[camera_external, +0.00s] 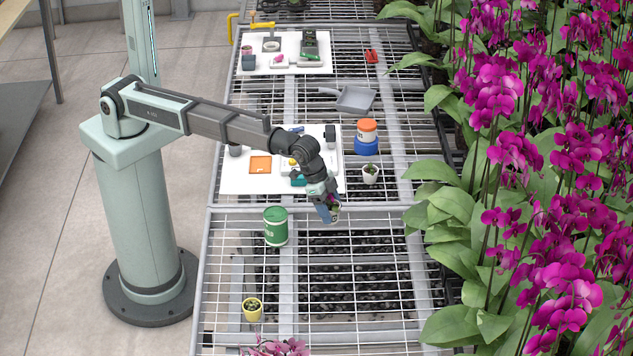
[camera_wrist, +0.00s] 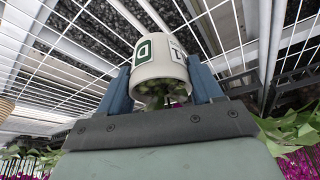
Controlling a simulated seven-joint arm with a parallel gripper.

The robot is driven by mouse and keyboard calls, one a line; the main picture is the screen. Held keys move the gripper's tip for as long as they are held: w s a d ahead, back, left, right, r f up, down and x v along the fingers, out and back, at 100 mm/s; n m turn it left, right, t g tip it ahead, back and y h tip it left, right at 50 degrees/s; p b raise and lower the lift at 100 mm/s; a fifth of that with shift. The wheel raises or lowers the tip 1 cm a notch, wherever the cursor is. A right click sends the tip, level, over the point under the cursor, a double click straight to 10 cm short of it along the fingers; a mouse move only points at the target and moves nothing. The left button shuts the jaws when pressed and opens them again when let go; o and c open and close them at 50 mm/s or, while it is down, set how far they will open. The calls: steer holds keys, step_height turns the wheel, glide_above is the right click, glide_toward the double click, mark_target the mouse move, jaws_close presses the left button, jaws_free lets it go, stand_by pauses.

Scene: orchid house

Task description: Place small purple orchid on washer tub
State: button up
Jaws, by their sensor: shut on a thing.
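My gripper (camera_external: 329,212) is shut on a small white pot (camera_external: 336,211), above the bench grid. In the wrist view the pot (camera_wrist: 160,68) shows a dark green square label between the two blue fingers (camera_wrist: 160,88). Green leaves show at its mouth, with a bit of purple in the external view. The pot is tilted in the wrist view. An orange-and-white tub (camera_external: 367,126) sits on a blue tub (camera_external: 366,147), behind and right of my gripper. A green tub (camera_external: 276,227) stands left of my gripper. I cannot read which one is the washer tub.
A small white potted plant (camera_external: 370,174) stands right of my gripper, and a yellow pot (camera_external: 252,309) stands at the front left. A white board (camera_external: 236,178) with tools lies behind. A grey dustpan (camera_external: 355,98) is farther back. Orchids (camera_external: 515,150) crowd the right. The front grid is mostly clear.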

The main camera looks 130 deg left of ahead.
steer(key=shift+r, duration=0.3)
steer(key=s+a+r+n, duration=0.2)
steer(key=s+a, duration=0.1)
steer(key=a, duration=1)
step_height(320, 180, up, 9)
steer(key=n+g+y, duration=0.2)
steer(key=n, duration=0.3)
glide_above(371, 125)
steer(key=shift+s+d+m, duration=0.65)
steer(key=shift+s+m, duration=0.1)
steer(key=shift+m, duration=0.25)
steer(key=shift+t, duration=0.4)
steer(key=shift+f, duration=4.65)
steer(key=shift+f, duration=0.1)
